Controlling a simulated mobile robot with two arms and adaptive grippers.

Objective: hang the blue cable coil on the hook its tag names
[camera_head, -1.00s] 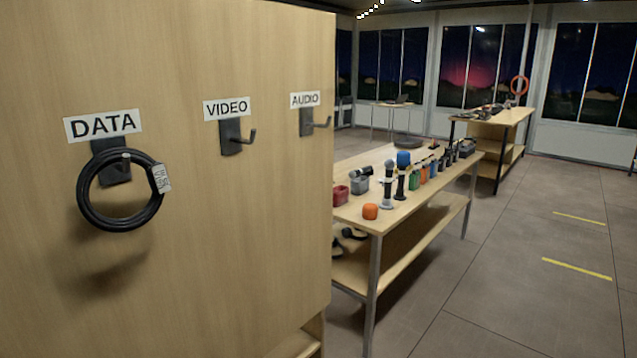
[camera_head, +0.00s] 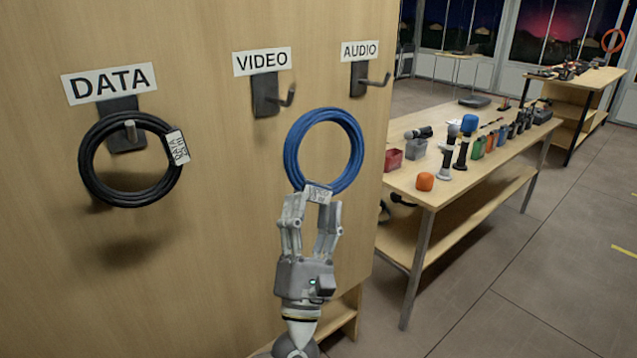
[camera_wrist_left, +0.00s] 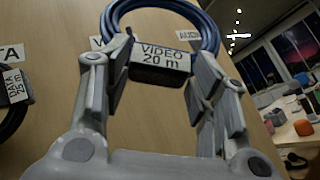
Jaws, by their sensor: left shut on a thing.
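The blue cable coil (camera_head: 324,150) is held upright by my left gripper (camera_head: 311,205), which is shut on its lower side at the tag. The tag (camera_wrist_left: 161,58) reads "VIDEO 20 m" in the left wrist view. The coil is in front of the wooden panel, below and right of the VIDEO hook (camera_head: 268,95) in the picture; its distance from the panel is hard to tell. The VIDEO hook is bare. The AUDIO hook (camera_head: 362,80), to the right, is also bare. My right gripper is not in view.
A black cable coil (camera_head: 95,180) hangs on the DATA hook (camera_head: 125,125) at the left. Right of the panel stands a table (camera_head: 440,195) with microphones, small boxes and an orange foam cover (camera_head: 425,181). The floor at the right is clear.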

